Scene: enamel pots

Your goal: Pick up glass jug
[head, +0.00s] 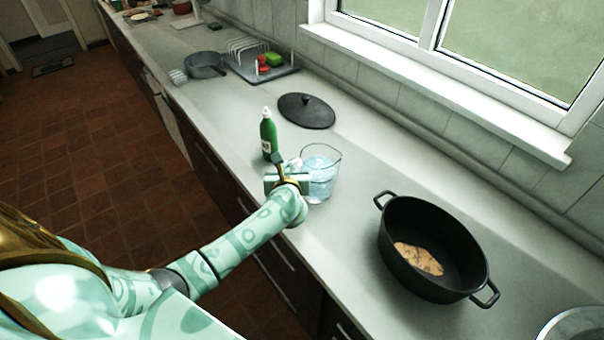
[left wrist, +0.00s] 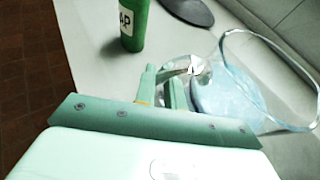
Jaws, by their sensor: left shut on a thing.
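The glass jug (head: 321,170) stands on the worktop in the head view, clear, with pale blue liquid showing in it. My left gripper (head: 291,166) is at its left side. In the left wrist view the jug (left wrist: 232,100) is just beyond the fingers of my left gripper (left wrist: 172,78), which are shut on its near side, at what looks like the handle or spout. The exact grip is partly hidden by the gripper body. My right gripper is not in either view.
A green bottle (head: 268,138) stands close behind the gripper. A black lid (head: 306,111) lies farther back. A black pot (head: 434,250) with something flat and brown inside stands at the right. A grey pan (head: 205,64) and a dish rack (head: 262,66) are at the far end.

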